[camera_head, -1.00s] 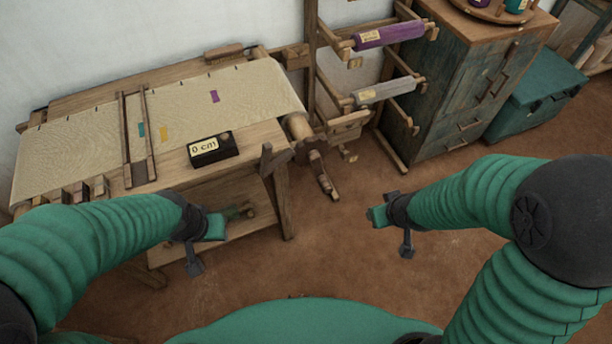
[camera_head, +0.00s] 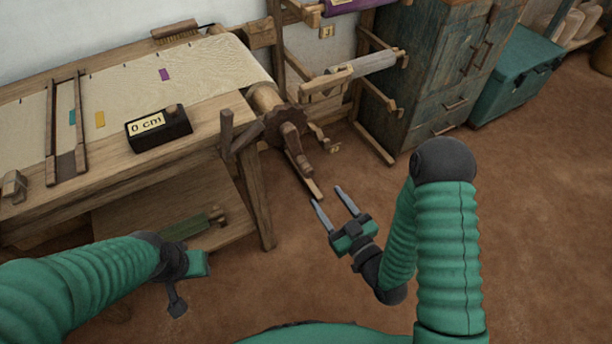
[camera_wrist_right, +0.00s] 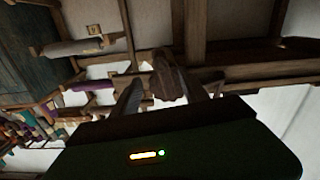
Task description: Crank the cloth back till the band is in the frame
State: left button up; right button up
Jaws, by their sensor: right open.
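The cream cloth (camera_head: 125,90) lies over the loom, with a purple mark (camera_head: 164,75) and an orange mark (camera_head: 100,119) right of the upright wooden frame (camera_head: 80,110). A teal mark (camera_head: 72,117) shows between the frame's two bars. A dark toothed crank wheel (camera_head: 285,127) sits on the cloth roller's end, its wooden handle (camera_head: 305,174) pointing down right. My right gripper (camera_head: 328,197) is open and empty, its fingertips close to the handle's lower end. In the wrist view a brown wooden part (camera_wrist_right: 168,76) shows between its fingers. My left gripper (camera_head: 180,280) hangs low left; its jaws are unclear.
A black box (camera_head: 158,128) reading "0 cm" stands on the loom's front edge. A wooden rack (camera_head: 330,84) with spools and a dark cabinet (camera_head: 440,75) stand beyond the crank. A loom post (camera_head: 240,135) rises left of the wheel. Open floor lies to the right.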

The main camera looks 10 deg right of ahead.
aim_at(306, 169)
jog(key=b+x, duration=0.5)
jog(key=x, duration=0.7)
jog(key=shift+w+f, duration=0.1)
pick_arm(q)
jog(key=s+x, duration=0.1)
jog(key=x, duration=0.5)
jog(key=shift+s+f, duration=0.15)
jog(key=shift+f, duration=0.2)
pick_arm(e)
grip_shut()
